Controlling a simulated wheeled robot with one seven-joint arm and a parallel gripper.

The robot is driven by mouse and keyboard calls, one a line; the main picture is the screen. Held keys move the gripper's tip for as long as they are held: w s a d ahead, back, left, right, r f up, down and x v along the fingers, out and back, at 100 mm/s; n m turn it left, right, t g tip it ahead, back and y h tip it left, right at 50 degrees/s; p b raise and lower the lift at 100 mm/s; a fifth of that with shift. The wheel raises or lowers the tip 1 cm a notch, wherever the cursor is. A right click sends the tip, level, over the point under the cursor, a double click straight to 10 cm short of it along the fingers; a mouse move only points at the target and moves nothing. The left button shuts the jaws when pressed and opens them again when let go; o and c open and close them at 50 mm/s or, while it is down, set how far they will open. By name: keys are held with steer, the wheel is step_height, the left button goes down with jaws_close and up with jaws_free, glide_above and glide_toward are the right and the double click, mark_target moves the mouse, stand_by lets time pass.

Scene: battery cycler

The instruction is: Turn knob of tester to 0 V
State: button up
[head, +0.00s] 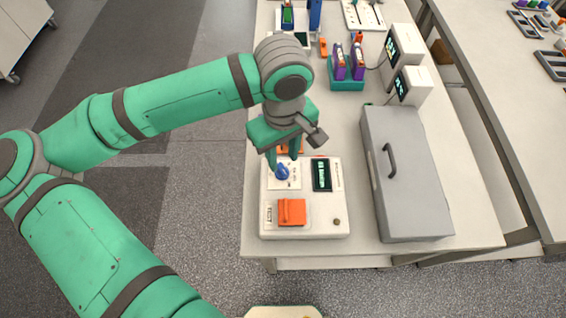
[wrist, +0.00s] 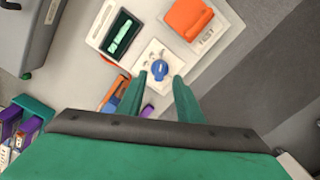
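The tester (head: 304,203) is a white box on the table, with a blue knob (head: 282,172) on a pale dial plate, a dark screen (head: 321,175) with green characters, and an orange block (head: 291,212) on its front part. The wrist view also shows the blue knob (wrist: 160,69), the screen (wrist: 122,35) and the orange block (wrist: 188,17). My gripper (head: 282,162) points down above the knob. Its green fingers (wrist: 162,92) are apart, with nothing between them, and the knob lies just beyond the tips. The screen reading and the knob's setting are too small to tell.
A grey case (head: 405,180) with a handle stands right of the tester. Behind are a teal holder (head: 346,86) with purple cells and two white devices (head: 409,86) with screens. An orange-and-blue item (wrist: 116,94) lies close to the fingers in the wrist view.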

mark_target(283, 170)
steer(key=shift+f, duration=2.65)
steer(key=shift+c, duration=0.6)
jaws_close()
